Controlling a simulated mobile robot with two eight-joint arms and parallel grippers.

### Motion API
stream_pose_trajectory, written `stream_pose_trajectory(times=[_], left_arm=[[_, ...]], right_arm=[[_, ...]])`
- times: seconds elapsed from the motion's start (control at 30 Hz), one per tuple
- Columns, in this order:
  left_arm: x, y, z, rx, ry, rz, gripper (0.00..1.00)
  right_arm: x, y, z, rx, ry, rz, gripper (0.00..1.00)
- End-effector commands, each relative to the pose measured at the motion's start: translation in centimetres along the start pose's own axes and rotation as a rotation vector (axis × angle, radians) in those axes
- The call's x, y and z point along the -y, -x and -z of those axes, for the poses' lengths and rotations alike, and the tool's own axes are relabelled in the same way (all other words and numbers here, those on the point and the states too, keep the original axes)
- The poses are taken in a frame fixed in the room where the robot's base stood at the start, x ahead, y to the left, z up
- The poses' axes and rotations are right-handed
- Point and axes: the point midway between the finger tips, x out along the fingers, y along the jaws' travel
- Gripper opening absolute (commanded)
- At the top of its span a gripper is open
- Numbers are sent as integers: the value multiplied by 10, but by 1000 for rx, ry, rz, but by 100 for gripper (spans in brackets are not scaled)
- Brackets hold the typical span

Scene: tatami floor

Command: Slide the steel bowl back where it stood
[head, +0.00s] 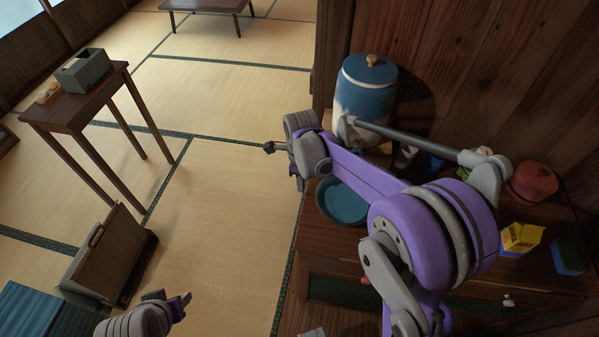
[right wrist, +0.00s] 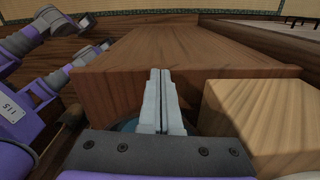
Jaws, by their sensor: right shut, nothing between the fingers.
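I cannot make out a plainly steel-coloured bowl in either view. A round blue bowl (head: 343,201) sits on the wooden cabinet top in the head view, partly covered by my right arm. My right gripper (head: 270,147) is shut and empty, pointing left beyond the blue jar in the picture. In the right wrist view its fingers (right wrist: 161,100) are pressed together in front of a brown wooden surface. A bluish curved edge shows low behind them; I cannot tell what it is. My left gripper (head: 178,302) is low at the left of the head view, over the floor; its opening is unclear.
A blue and cream lidded jar (head: 368,84) stands at the cabinet's back. A side table (head: 64,110) stands left. Open tatami lies between.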

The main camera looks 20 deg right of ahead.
Motion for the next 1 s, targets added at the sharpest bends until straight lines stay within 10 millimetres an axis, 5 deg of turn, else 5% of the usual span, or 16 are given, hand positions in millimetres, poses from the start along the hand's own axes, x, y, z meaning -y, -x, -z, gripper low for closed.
stream_pose_trajectory(times=[0.2,0.73,1.0], left_arm=[[0,4,4,-2,0,0,50],[0,4,3,-2,0,0,50],[0,0,0,0,0,0,50]], right_arm=[[0,4,29,0,-5,1,0],[0,3,40,-1,-4,0,0],[0,3,74,-1,-4,1,0]])
